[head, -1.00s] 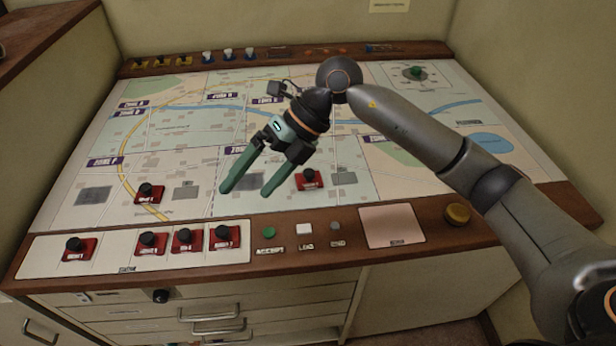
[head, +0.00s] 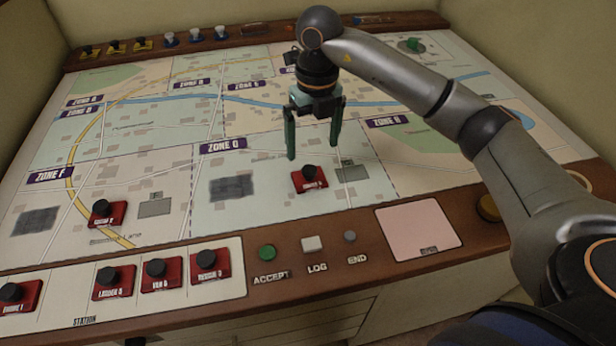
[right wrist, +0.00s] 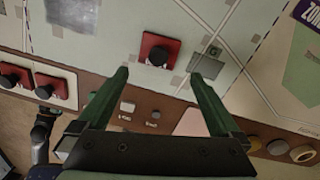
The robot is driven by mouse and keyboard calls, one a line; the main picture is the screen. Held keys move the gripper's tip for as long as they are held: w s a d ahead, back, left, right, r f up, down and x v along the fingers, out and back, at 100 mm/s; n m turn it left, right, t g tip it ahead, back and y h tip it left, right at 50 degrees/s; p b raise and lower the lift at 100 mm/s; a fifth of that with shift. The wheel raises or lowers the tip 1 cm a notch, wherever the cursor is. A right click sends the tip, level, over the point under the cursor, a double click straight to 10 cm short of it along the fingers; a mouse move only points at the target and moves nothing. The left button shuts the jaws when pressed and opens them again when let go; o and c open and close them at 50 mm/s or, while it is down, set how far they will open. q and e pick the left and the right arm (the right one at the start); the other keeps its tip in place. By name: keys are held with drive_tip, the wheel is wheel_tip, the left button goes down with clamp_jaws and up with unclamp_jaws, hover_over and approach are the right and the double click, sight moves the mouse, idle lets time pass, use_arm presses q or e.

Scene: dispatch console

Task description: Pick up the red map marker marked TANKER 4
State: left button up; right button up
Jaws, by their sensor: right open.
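In the right wrist view my right gripper (right wrist: 160,75) shows both open fingers. Another red marker (head: 108,216) stands on the map at left, its label unclear.
Several red markers, including RESCUE 3 (head: 210,267), stand in the white station strip at the front left. A green ACCEPT button (head: 267,252), a LOG button (head: 313,244) and an END button (head: 350,236) line the front edge. The map around the middle marker is mostly clear.

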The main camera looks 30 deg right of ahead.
sight(310, 169)
drive_tip(key=f, duration=0.8)
drive_tip(key=shift+w+a+f+p, duration=0.2)
drive_tip(key=shift+w+f+p, duration=0.05)
drive_tip(key=shift+w+p, duration=0.05)
drive_tip(key=c, duration=1.1)
drive_tip(key=shift+r, duration=0.15)
